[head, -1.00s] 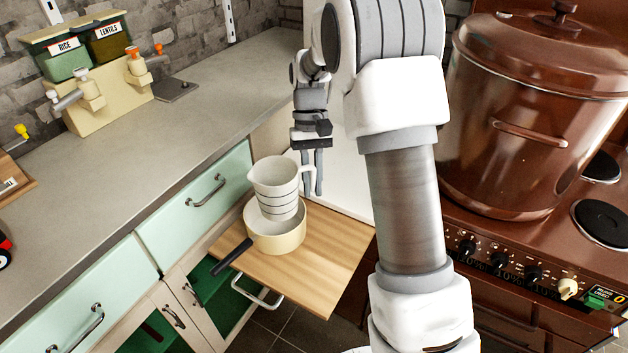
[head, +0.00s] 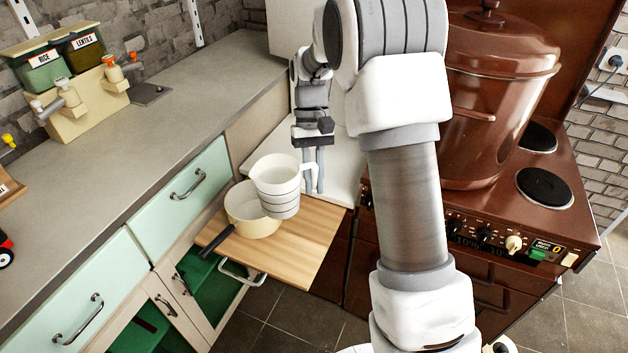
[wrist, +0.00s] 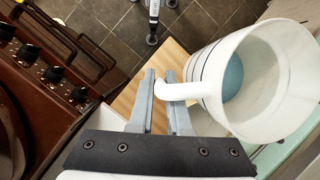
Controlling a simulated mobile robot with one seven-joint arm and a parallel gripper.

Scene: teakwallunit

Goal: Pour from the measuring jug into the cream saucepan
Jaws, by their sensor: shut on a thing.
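The white measuring jug (head: 278,200) with dark bands is held upright above the pull-out board. In the head view it overlaps the right side of the cream saucepan (head: 238,222), which sits on the board with its dark handle to the lower left. My gripper (head: 314,188) is shut on the jug's handle, at the jug's right. In the wrist view my gripper (wrist: 161,92) has the handle between its fingers, and the jug (wrist: 270,85) is at the right. A blue-grey round patch shows inside the jug. The saucepan's right part is hidden behind the jug.
The wooden pull-out board (head: 290,250) has bare room at the front right. A brown stove (head: 480,225) with a large brown pot (head: 495,110) stands at the right. The grey counter (head: 120,150) carries a cream dispenser (head: 85,105) with rice and lentil bins.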

